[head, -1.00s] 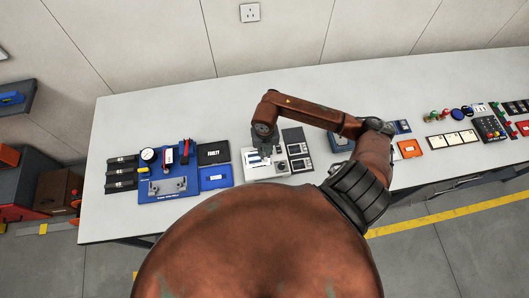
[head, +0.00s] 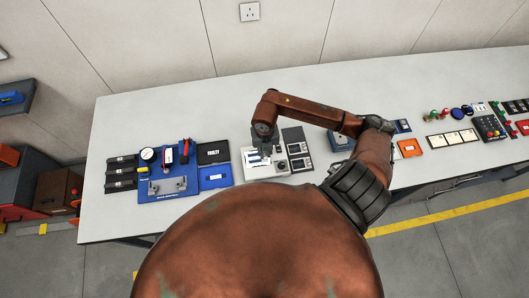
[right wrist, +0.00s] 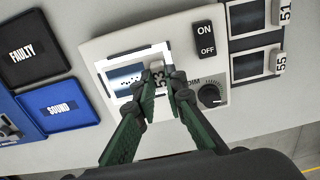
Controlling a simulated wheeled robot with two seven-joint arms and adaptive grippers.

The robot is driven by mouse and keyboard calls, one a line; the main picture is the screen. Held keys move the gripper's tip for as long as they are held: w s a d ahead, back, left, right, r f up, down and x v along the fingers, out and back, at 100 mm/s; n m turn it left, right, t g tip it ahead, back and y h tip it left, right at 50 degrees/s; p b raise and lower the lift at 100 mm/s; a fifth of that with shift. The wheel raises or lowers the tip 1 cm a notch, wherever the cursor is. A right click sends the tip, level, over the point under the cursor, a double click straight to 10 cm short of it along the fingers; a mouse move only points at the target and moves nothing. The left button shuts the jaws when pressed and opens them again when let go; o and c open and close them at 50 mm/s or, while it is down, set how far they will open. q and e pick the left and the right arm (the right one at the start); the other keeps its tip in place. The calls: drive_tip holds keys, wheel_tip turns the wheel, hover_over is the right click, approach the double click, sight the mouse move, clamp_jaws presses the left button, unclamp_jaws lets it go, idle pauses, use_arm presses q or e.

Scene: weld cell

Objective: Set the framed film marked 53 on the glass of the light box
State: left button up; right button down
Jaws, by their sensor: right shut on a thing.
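The framed film marked 53 (right wrist: 127,78) has a pale tab with its number, and my right gripper (right wrist: 165,84) is shut on that tab. In the head view the right gripper (head: 264,143) is over the light box (head: 262,174). The right wrist view shows the film over the bright glass, roughly lined up with it. I cannot tell whether the film touches the glass or hovers just above it. The light box (right wrist: 112,48) has an ON/OFF switch (right wrist: 204,40) and a dimmer knob (right wrist: 210,95). My left gripper is not in view.
Framed films marked 51 (right wrist: 250,14) and 55 (right wrist: 254,64) lie right of the light box. A black FAULTY tray (right wrist: 35,50) and a blue SOUND tray (right wrist: 62,107) lie to its left. A blue gauge fixture (head: 168,189) stands farther left. The table behind is clear.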

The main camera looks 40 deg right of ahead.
idle(0.3)
drive_tip(key=c, duration=1.9)
unclamp_jaws()
drive_tip(key=shift+r+p, duration=2.25)
drive_tip(key=shift+r, duration=1.25)
drive_tip(key=shift+f, duration=0.1)
